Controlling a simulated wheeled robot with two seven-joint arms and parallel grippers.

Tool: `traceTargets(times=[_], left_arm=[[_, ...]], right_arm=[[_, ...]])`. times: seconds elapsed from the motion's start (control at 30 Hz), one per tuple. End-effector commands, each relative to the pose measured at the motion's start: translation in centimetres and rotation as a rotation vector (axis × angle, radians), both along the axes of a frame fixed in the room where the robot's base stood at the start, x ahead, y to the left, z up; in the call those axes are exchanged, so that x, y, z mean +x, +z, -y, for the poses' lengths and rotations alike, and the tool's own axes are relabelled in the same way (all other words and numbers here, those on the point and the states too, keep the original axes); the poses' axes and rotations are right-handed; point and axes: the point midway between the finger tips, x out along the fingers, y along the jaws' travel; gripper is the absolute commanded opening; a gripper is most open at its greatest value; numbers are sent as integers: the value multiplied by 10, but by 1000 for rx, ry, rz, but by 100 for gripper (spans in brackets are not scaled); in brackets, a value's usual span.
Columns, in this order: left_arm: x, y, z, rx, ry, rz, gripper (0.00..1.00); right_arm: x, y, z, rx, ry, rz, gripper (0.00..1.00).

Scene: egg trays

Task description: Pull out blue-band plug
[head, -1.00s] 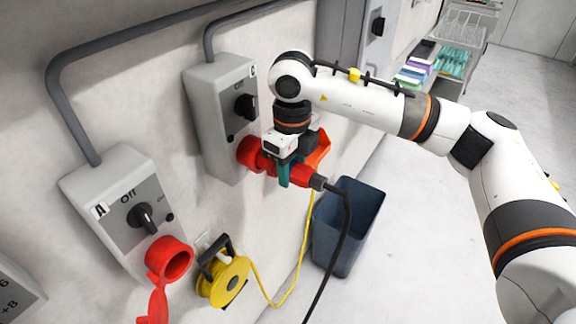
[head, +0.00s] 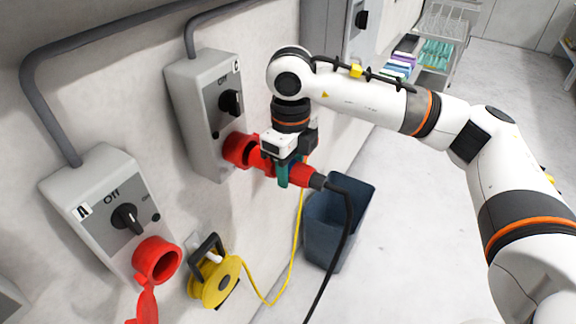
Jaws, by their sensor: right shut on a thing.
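The red plug (head: 302,174) with a black cable has a small patch of blue showing near my gripper. My right gripper (head: 283,172) is shut on the plug at the front of the red socket (head: 238,150) on the right-hand grey switch box (head: 199,115). Red parts show between socket and gripper. The gripper hides part of the plug, so I cannot tell whether its nose is still inside the socket. The black switch knob (head: 231,103) is on that box. My left gripper is not in view.
The grey switch box A (head: 95,205), its knob at Off, has an open red socket (head: 157,260) with a hanging cap. A yellow cable reel (head: 214,285) lies below. A dark blue bin (head: 335,235) stands under the plug.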

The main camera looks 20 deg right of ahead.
Motion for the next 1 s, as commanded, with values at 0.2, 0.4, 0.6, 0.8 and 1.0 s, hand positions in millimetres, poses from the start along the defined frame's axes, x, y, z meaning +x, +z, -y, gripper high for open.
traceTargets(times=[0.2, 0.4, 0.6, 0.8, 1.0], left_arm=[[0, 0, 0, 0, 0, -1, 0], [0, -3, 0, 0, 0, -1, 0], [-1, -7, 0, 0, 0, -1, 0], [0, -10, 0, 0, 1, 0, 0], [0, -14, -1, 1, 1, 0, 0]], right_arm=[[0, 1, 0, 1, 0, 2, 7], [-6, 0, 6, 1, -1, 2, 7], [-16, 0, 13, 2, 0, 1, 7], [-26, 0, 21, 1, -2, 2, 7], [-35, 0, 28, 2, -2, 1, 7]])
